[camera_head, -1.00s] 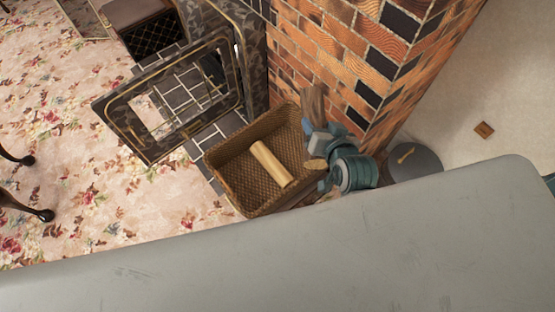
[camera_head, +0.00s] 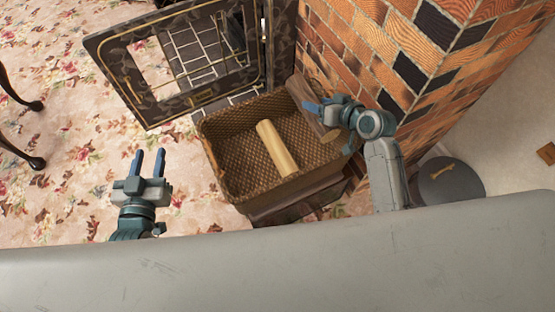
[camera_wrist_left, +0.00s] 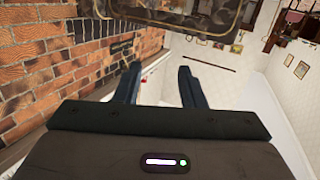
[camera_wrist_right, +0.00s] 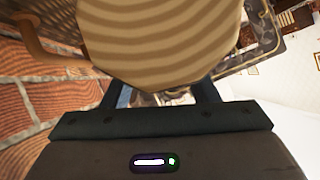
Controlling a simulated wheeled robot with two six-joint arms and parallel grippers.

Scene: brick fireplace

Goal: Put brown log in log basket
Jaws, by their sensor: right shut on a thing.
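The brown log (camera_head: 302,92) is in my right gripper (camera_head: 326,116), at the right rim of the wicker log basket (camera_head: 222,165). It slants across the basket's back right corner; I cannot tell whether it touches the rim. The log's pale cut end (camera_wrist_right: 165,40) fills the upper middle of the right wrist view, between and beyond the fingers. A paler log (camera_head: 276,148) lies inside the basket. My left gripper (camera_head: 149,162) is open and empty over the carpet, left of the basket; its parted fingers (camera_wrist_left: 158,88) also show in the left wrist view.
An open stove door (camera_head: 165,108) stands behind and left of the basket. A brick fireplace wall (camera_head: 370,70) rises close at the right. A round grey lidded container (camera_head: 450,183) is further right.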

